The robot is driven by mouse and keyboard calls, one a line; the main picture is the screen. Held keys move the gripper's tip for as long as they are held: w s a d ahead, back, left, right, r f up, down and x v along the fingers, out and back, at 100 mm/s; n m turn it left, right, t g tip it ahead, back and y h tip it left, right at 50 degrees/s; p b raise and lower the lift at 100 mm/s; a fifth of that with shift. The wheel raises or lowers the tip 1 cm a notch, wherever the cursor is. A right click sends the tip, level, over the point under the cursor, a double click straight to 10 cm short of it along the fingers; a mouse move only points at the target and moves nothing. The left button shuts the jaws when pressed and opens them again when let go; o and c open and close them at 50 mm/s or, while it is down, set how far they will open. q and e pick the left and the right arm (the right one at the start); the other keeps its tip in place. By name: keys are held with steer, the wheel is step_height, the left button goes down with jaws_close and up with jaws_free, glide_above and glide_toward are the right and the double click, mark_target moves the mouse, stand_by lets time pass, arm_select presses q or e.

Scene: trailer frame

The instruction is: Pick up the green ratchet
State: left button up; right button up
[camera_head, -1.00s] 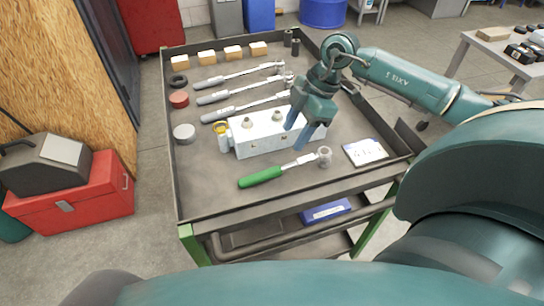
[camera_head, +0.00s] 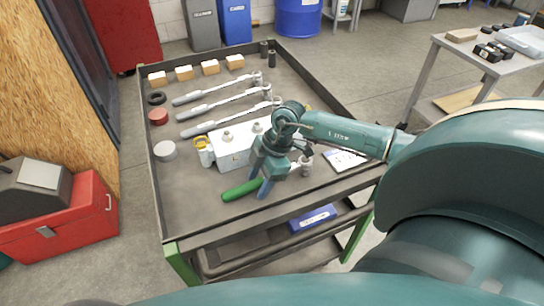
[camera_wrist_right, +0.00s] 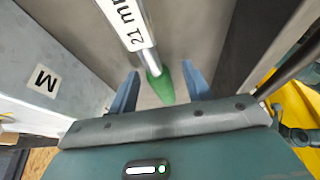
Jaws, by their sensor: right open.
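The green ratchet lies on the tray of the workbench cart, its green handle (camera_head: 240,190) pointing left and its metal head (camera_head: 306,166) to the right. My right gripper (camera_head: 259,186) is open above the ratchet, its blue fingers near the right end of the handle. In the right wrist view the green handle (camera_wrist_right: 160,86) and a metal shaft with a white label run between the two open fingers (camera_wrist_right: 160,88). The fingers look apart from it. My left gripper is not in view.
A white block (camera_head: 232,158) stands close behind the ratchet. Several silver ratchets (camera_head: 215,105), wooden blocks (camera_head: 184,73) and round tins lie farther back. A white card (camera_head: 344,159) lies to the right. The cart's raised rim (camera_head: 215,238) bounds the tray; its front left is clear.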

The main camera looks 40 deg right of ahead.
steer(key=shift+c, duration=0.6)
jaws_close()
